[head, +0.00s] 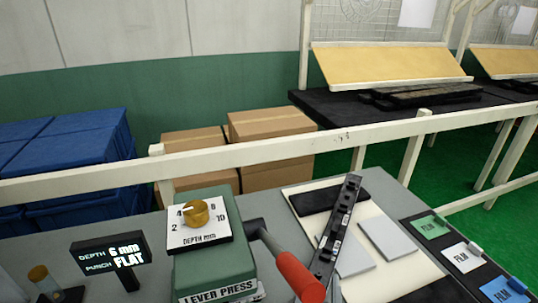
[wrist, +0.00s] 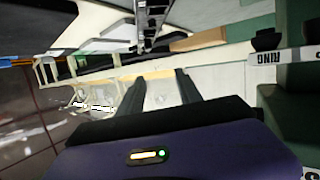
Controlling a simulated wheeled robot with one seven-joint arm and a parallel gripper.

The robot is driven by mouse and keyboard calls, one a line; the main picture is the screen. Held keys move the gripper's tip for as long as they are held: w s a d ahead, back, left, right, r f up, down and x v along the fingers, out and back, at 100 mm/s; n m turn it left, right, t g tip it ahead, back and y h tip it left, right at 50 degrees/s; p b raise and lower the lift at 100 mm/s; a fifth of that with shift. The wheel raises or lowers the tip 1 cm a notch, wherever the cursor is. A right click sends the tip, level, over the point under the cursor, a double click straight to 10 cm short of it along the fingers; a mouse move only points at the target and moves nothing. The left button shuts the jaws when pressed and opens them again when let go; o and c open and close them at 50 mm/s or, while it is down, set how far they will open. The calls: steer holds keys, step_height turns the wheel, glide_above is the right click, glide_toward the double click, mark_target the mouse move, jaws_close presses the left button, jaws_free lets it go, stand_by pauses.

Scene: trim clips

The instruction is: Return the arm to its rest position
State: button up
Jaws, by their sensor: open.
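My gripper (wrist: 158,82) shows in the wrist view with its two dark fingers apart and nothing between them. It is not seen in the head view. The wrist view is tilted, with the room and a pale surface beyond the fingers. The green lever press (head: 213,262) stands on the grey bench in the head view, with a brass knob (head: 196,212) on its depth dial and a red-handled lever (head: 300,277). A black strip with holes (head: 338,235) lies at a slant right of the lever; a similar dark strip (wrist: 152,22) shows in the wrist view.
A small display (head: 110,258) reads depth 6 mm, punch flat. A pale board (head: 395,268) holds grey plates (head: 387,239) and a black pad (head: 331,200). Film cards (head: 467,257) lie at right. A cream rail (head: 270,152) runs behind the bench, with cartons (head: 270,122) and blue bins (head: 65,145) beyond.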

steer(key=s+a+f+n+t+y, duration=0.2)
steer(key=s+n+y, duration=0.45)
steer(key=s, duration=0.25)
steer(key=s+d+f+m+h, duration=0.1)
steer(key=s+d, duration=0.3)
steer(key=s, duration=0.3)
steer(key=s+d+m+g+h, duration=0.1)
steer(key=s+d, duration=0.3)
steer(key=s, duration=0.4)
steer(key=s+d+f+m+h, duration=0.1)
steer(key=s+d+m, duration=0.1)
steer(key=s+d, duration=0.2)
steer(key=s, duration=0.3)
steer(key=shift+s+d+f+g, duration=0.15)
steer(key=shift+d+f+g, duration=0.1)
steer(key=shift+f+g, duration=0.05)
